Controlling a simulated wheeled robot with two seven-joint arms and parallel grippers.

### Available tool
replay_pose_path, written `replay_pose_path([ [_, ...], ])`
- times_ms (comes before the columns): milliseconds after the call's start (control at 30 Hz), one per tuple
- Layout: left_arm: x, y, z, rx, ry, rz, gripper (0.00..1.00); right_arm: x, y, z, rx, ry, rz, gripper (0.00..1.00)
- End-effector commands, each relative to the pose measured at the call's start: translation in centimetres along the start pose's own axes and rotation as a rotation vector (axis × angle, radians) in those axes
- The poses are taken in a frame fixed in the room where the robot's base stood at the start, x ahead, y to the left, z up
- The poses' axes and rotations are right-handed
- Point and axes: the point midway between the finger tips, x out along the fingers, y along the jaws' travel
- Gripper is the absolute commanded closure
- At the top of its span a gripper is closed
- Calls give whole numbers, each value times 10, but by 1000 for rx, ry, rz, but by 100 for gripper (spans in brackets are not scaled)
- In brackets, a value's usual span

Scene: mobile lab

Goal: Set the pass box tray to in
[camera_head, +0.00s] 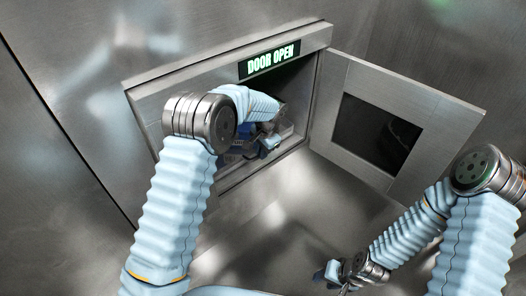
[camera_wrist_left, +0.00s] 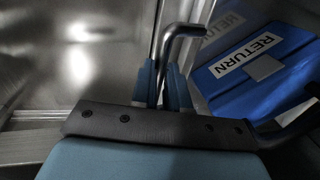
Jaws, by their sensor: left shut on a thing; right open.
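The pass box (camera_head: 192,75) is set in the metal wall, with its door (camera_head: 333,90) swung open to the right. My left arm reaches into the opening. My left gripper (camera_head: 268,145) is inside; in the left wrist view its light blue fingers (camera_wrist_left: 165,85) are shut on a bent metal handle (camera_wrist_left: 190,30). Most of the tray is hidden, and I cannot tell its exact position. A blue container (camera_wrist_left: 275,85) labelled RETURN is beside the fingers, to the right. My right gripper (camera_head: 335,275) is open and empty, low in front of the wall.
A green-lit sign (camera_head: 273,60) above the opening reads DOOR OPEN. The open door with its dark window (camera_head: 375,133) stands to the right of my left arm and above my right arm. The metal area below the opening is clear.

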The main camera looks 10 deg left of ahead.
Motion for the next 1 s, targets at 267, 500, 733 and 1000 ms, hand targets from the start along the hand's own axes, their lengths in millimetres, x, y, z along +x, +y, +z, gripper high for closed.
replay_pose_path([
  [267,0,0,0,0,1,0,60,0,0,0,0,0,0,57],
  [500,-1,0,0,0,1,0,60,0,0,0,0,0,0,57],
  [733,-30,0,-1,-1,5,-1,60,-1,-1,0,0,0,0,57],
  [1000,-97,0,-1,0,6,-1,60,-4,-3,1,-2,-2,-2,57],
])
